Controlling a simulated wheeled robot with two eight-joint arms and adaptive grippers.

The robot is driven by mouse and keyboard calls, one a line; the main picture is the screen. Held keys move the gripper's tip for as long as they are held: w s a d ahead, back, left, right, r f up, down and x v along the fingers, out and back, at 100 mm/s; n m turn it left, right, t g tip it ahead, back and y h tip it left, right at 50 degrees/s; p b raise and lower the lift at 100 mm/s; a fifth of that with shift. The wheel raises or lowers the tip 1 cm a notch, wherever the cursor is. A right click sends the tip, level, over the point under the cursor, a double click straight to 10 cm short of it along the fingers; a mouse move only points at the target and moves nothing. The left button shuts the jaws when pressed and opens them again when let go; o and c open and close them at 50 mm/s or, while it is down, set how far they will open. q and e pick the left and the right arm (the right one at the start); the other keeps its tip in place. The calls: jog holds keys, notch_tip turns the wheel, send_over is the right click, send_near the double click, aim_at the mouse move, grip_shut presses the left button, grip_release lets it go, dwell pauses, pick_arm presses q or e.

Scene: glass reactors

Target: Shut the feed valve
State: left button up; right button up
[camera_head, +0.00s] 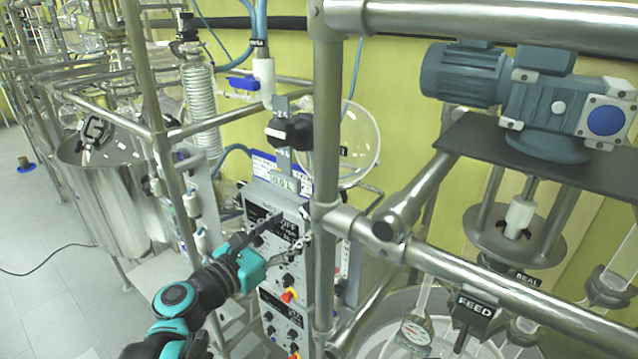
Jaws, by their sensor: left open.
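A black tag reading FEED (474,306) sits at the lower right, above the glass vessel's top and below a steel rail. A narrow dark part hangs under the tag; I cannot tell whether it is the valve's handle, or how the valve is set. My left gripper (288,229) is open, in front of the grey control panel (294,278) left of the steel post. It is well to the left of the FEED tag, with the post between them. I cannot tell whether its fingers touch the panel. My right gripper is out of view.
The steel post (326,150) and rail (470,268) form a frame before the reactor. A blue-grey motor (545,100) stands on a dark plate at upper right. A blue-handled valve (242,84) is at upper left.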

aim_at(307, 215)
pick_arm(q)
jog(key=shift+w+d+r, duration=0.15)
jog(key=shift+w+r, duration=0.1)
jog(key=p+x, duration=0.1)
jog(key=x, duration=0.6)
jog(key=shift+d, duration=0.1)
jog(key=shift+s, duration=0.15)
jog(key=shift+s+d, duration=0.1)
jog(key=c, duration=1.2)
